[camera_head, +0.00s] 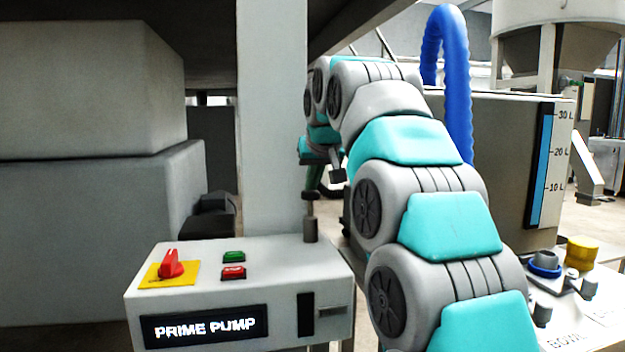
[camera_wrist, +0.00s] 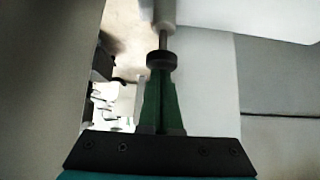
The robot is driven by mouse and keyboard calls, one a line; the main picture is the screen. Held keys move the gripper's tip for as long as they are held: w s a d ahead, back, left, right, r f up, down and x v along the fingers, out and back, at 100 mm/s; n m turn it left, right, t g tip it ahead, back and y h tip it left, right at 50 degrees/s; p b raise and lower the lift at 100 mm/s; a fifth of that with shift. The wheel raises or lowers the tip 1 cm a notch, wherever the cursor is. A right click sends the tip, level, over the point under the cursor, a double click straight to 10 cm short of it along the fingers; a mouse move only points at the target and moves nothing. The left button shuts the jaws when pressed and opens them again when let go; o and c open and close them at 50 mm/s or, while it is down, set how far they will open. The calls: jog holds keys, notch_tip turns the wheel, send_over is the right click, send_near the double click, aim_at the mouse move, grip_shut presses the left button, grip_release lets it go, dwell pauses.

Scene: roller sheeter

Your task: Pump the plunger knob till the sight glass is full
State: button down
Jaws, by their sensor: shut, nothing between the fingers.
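The prime pump box (camera_head: 240,270) stands at lower left in the head view, with a lit PRIME PUMP label on its front. The plunger's dark knob (camera_head: 311,195) sits on a thin rod above a grey collar (camera_head: 310,229) on the box's top. A narrow upright window (camera_head: 305,315), apparently the sight glass, looks dark all over. My gripper (camera_head: 313,188) is shut and empty, its green fingers pointing down just above the knob. In the wrist view the closed fingertips (camera_wrist: 160,72) meet the knob (camera_wrist: 161,59) in the picture; whether they touch is unclear.
A red switch (camera_head: 172,263) and green and red buttons (camera_head: 234,257) are on the box top. A grey post (camera_head: 271,120) rises behind it. A tank (camera_head: 500,150) with a litre gauge (camera_head: 541,165) and a blue hose (camera_head: 455,80) stand at right.

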aim_at(313, 196)
jog(key=shift+f+b, duration=0.65)
jog(key=shift+f, duration=1.05)
jog(key=v, duration=0.8)
jog(key=shift+r, duration=0.1)
